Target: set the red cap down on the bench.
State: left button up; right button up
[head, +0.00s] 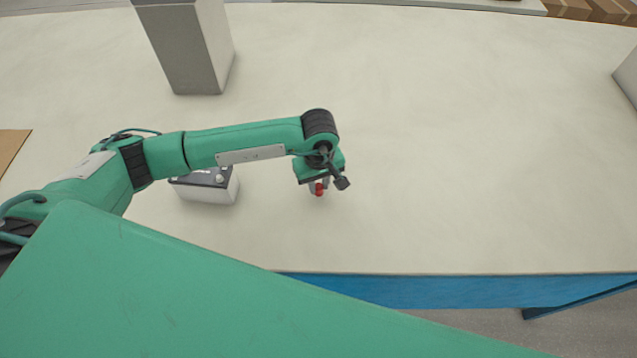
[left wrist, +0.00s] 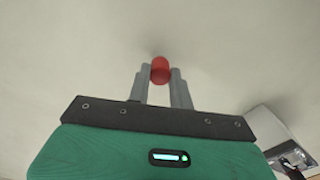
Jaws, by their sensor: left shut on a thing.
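The red cap (head: 319,189) is small and round and sits between the fingertips of my left gripper (head: 318,187). In the left wrist view the cap (left wrist: 160,69) shows at the tips of the two grey fingers of the gripper (left wrist: 160,76), which are shut on it. The gripper points down over the cream bench top (head: 450,150). A faint shadow lies close by the cap in the wrist view; I cannot tell whether the cap touches the bench. My right gripper is not in view.
A tall grey block (head: 190,45) stands at the back left. The bench right of the gripper is clear. The blue front edge (head: 430,290) is near.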

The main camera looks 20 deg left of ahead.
aim_at(319, 186)
pick_arm(q)
jog(key=shift+f, duration=0.7)
jog(key=shift+f+b, duration=0.25)
jog(key=shift+b, duration=0.05)
jog(key=o, duration=0.9)
jog(key=shift+r, duration=0.1)
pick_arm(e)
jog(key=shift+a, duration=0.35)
pick_arm(q)
jog(key=shift+r+p, duration=0.25)
jog(key=shift+p, duration=0.15)
jog(key=shift+r, duration=0.3)
jog(key=shift+r+b, duration=1.4)
jog(key=shift+r, duration=4.25)
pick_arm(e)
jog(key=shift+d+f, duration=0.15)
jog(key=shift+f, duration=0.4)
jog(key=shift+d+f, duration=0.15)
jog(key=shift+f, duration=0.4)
